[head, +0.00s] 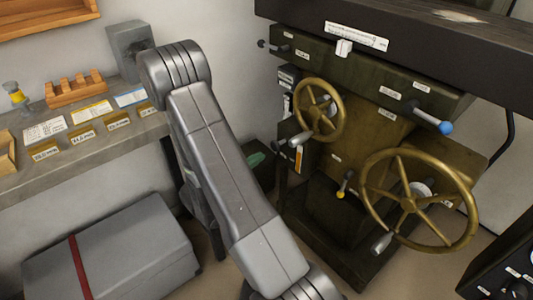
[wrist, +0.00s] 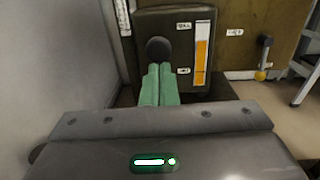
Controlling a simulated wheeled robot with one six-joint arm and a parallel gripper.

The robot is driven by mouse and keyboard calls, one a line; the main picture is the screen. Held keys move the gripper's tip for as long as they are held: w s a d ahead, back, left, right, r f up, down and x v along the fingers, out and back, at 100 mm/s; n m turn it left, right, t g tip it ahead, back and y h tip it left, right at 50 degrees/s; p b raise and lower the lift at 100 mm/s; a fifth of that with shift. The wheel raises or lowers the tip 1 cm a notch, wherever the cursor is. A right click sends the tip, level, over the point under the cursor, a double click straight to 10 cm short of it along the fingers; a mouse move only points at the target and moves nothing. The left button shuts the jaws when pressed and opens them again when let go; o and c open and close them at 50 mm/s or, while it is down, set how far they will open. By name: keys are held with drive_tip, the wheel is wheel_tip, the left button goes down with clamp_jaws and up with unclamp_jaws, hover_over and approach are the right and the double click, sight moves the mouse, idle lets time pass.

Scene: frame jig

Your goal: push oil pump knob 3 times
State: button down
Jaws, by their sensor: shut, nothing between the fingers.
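The oil pump knob is a round black knob (wrist: 158,49) on the front of a dark olive box (wrist: 140,22) in the wrist view. An upright orange and white sight gauge (wrist: 202,52) is to its right. My gripper (wrist: 160,68) has two green fingers side by side, shut and empty. Their tips are just below the knob in the picture and overlap its lower edge; I cannot tell if they touch it. In the head view the gauge (head: 299,160) shows at the machine's left side, and I cannot make out the knob clearly.
The machine carries a small brass handwheel (head: 320,109) and a large one (head: 418,203), close to the box. A yellow-tipped lever (head: 344,184) is lower down. A bench (head: 80,155) and a grey case (head: 120,250) stand left. A wall borders the box's left side.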

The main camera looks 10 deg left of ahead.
sight(274, 148)
drive_tip(key=shift+x, duration=2.25)
drive_tip(key=shift+d, duration=0.1)
